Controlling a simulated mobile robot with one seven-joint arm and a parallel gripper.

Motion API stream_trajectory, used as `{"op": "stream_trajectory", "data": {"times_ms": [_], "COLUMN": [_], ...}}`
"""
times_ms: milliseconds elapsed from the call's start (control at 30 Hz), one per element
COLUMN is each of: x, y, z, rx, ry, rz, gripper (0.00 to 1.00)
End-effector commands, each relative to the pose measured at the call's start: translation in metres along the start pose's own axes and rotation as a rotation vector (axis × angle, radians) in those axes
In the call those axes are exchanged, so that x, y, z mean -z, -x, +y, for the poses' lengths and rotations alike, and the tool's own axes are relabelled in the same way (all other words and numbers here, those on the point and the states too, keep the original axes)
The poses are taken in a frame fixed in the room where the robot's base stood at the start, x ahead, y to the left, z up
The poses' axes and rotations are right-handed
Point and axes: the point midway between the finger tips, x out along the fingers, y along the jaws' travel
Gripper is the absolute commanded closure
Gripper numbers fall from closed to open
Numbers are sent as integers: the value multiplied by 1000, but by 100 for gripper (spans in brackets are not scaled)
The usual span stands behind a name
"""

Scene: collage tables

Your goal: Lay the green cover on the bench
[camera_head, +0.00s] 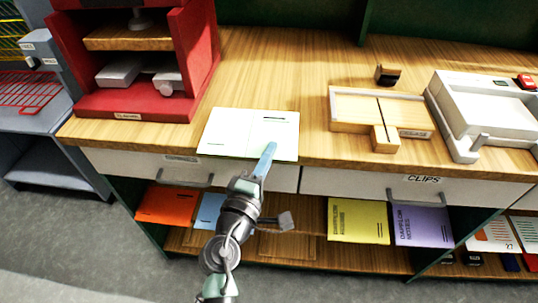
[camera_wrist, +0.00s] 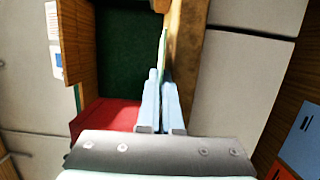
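The green cover (camera_head: 226,131) is a pale green sheet with a crease down its middle and dark marks on it. It is spread flat and level over the front edge of the wooden bench (camera_head: 313,66). My gripper (camera_head: 267,160) reaches in from the front with its blue fingers at the cover's near edge. In the wrist view the fingers (camera_wrist: 160,105) are close together, with the cover (camera_wrist: 163,52) edge-on between them as a thin green strip. I cannot tell whether the cover touches the bench top.
A red press (camera_head: 195,60) stands left of the cover. A wooden tray (camera_head: 352,108) and a pale machine (camera_head: 490,110) stand to the right. Drawers with handles sit below the front edge. The shelf underneath holds orange (camera_head: 167,205), yellow (camera_head: 357,221) and purple (camera_head: 421,226) covers.

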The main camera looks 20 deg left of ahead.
Motion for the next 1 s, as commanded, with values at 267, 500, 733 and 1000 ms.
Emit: {"op": "stream_trajectory", "data": {"times_ms": [267, 500, 733, 1000], "x": [0, 0, 1, 0], "y": [2, 18, 63, 113], "z": [-10, -13, -9, -3], "rx": [20, 24, 16, 5], "ry": [2, 2, 0, 0], "rz": [-1, 1, 3, 2], "gripper": [71, 63, 63, 63]}}
